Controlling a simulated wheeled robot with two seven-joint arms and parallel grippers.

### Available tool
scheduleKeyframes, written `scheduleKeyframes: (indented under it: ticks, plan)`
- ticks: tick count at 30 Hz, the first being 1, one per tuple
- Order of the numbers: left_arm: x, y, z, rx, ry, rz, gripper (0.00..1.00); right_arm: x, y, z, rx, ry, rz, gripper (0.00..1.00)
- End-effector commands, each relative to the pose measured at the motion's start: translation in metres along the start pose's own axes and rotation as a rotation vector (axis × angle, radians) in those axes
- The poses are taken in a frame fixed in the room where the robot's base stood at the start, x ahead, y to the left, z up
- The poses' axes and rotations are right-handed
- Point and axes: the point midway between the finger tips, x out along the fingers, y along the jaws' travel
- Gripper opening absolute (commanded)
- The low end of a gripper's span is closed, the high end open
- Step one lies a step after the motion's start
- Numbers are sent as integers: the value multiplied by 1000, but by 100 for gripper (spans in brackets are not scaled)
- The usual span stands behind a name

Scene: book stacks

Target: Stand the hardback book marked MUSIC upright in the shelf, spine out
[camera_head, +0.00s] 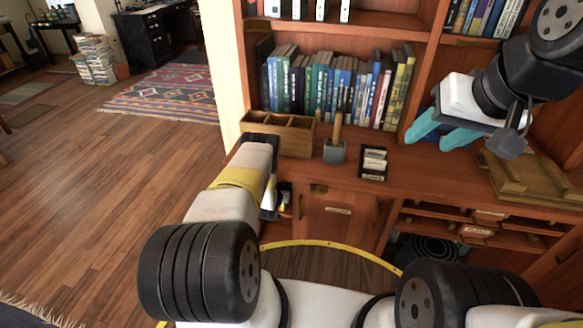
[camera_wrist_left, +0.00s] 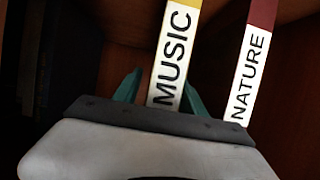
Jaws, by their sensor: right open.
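The MUSIC book (camera_wrist_left: 172,55) shows its white spine with a yellow top in the left wrist view, leaning slightly. My left gripper (camera_wrist_left: 163,80) has its teal fingers on either side of this spine. A dark gap shows between the left finger and the book; the right finger is close against its other edge. In the head view my left gripper (camera_head: 270,205) is low at an opening under the desk top, its fingers hidden. My right gripper (camera_head: 430,141) is open and empty above the desk's right part. The shelf (camera_head: 320,30) holds a row of upright books (camera_head: 335,92).
A NATURE book (camera_wrist_left: 252,70) stands right of MUSIC, apart from it. Open floor (camera_head: 110,200) lies left.

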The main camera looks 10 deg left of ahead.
Motion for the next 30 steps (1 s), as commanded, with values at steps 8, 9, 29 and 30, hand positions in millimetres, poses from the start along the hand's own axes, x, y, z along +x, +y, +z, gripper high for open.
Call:
scheduleKeyframes:
  ticks: [8,9,29,30]
  plan:
    - [-7,0,-1,0,-1,0,49,0,0,0,0,0,0,49]
    - [-11,0,-1,-1,-2,-1,49,0,0,0,0,0,0,49]
    - [-117,0,-1,-1,-1,-1,49,0,0,0,0,0,0,49]
    - [-119,0,-1,-1,-1,-1,49,0,0,0,0,0,0,49]
